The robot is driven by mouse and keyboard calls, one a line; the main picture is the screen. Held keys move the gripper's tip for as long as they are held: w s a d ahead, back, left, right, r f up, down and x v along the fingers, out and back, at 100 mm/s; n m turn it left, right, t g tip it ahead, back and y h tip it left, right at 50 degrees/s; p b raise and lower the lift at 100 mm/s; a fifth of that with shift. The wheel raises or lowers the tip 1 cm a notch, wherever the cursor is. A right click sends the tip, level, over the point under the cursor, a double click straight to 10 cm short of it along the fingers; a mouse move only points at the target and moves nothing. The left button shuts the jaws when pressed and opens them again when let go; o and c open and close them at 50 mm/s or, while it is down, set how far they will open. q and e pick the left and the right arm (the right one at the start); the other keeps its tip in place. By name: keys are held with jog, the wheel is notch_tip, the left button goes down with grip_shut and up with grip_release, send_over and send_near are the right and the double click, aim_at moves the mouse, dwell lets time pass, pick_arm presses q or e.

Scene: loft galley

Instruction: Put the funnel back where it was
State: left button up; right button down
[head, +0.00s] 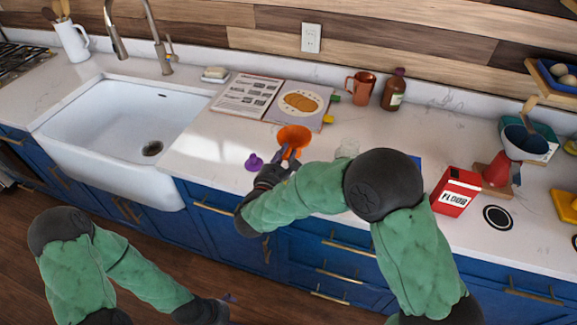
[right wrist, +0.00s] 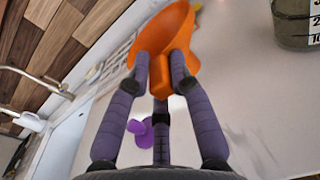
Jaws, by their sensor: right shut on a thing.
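The orange funnel (head: 294,138) is over the counter, in front of the open cookbook. My right gripper (head: 286,160) is shut on it. In the right wrist view, the fingers (right wrist: 160,85) pinch a narrow part of the funnel (right wrist: 165,32), and its wide bowl lies beyond the fingertips. The height of the funnel above the counter is hard to tell. My left gripper (head: 222,303) is low at the front, over the floor and away from the counter; its fingers are too small and dark to read.
A small purple piece (head: 254,162) stands left of the right gripper. A clear jar (head: 348,147) is close on the right, partly behind my arm. The cookbook (head: 268,98), copper mug (head: 360,88) and brown bottle (head: 394,92) are behind. A red flour box (head: 455,191) and black ring (head: 497,217) are right.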

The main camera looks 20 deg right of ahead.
jog(key=shift+w+d+f, duration=0.15)
jog(key=shift+d+f, duration=0.15)
jog(key=shift+f, duration=0.15)
notch_tip(320, 180, down, 4)
jog(key=shift+w+d+r+b, duration=0.15)
jog(key=shift+r+b, duration=0.1)
jog(key=shift+b, duration=0.75)
jog(key=shift+r, duration=0.1)
jog(key=c, duration=1.1)
grip_release()
